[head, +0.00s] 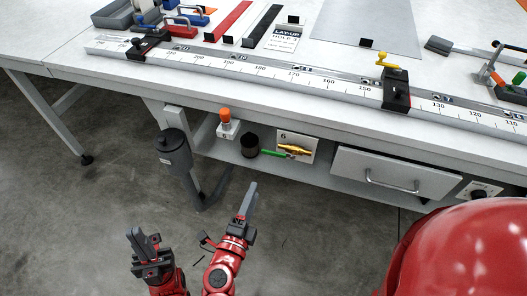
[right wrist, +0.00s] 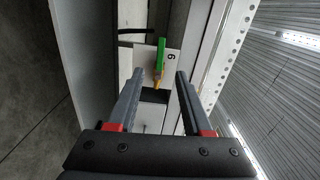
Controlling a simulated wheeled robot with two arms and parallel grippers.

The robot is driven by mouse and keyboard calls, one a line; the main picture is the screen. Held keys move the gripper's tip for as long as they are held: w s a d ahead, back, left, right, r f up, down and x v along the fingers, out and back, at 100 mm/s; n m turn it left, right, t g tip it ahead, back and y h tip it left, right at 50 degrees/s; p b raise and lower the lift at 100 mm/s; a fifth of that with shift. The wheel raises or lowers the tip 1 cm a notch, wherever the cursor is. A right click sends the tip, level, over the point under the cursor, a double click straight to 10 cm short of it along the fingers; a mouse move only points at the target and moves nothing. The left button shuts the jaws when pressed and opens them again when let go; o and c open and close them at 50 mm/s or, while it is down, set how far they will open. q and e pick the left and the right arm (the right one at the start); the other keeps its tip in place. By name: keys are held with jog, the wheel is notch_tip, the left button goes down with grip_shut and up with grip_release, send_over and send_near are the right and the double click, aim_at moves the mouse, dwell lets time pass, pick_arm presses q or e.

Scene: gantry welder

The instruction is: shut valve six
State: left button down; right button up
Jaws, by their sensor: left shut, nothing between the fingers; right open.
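Valve six is a brass valve (head: 294,149) on a white plate marked 6 (head: 305,140), under the table top. Its green handle (head: 272,153) sticks out to the left, roughly in line with the brass body. In the right wrist view the green handle (right wrist: 160,52) shows ahead, between the fingertips in the picture, with a bit of brass below it. My right gripper (head: 250,190) is open and empty, below and left of the valve, apart from it. My left gripper (head: 140,243) is shut and empty, further left and lower.
An orange-topped button box (head: 227,125) is further left. A grey canister (head: 173,152) hangs by the table leg. A drawer (head: 395,175) is to the right. Bare floor lies below.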

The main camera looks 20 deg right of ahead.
aim_at(270, 154)
jog(key=x, duration=1.5)
jog(key=shift+w+d, duration=0.1)
jog(key=shift+d, duration=0.1)
grip_shut()
dwell(0.6)
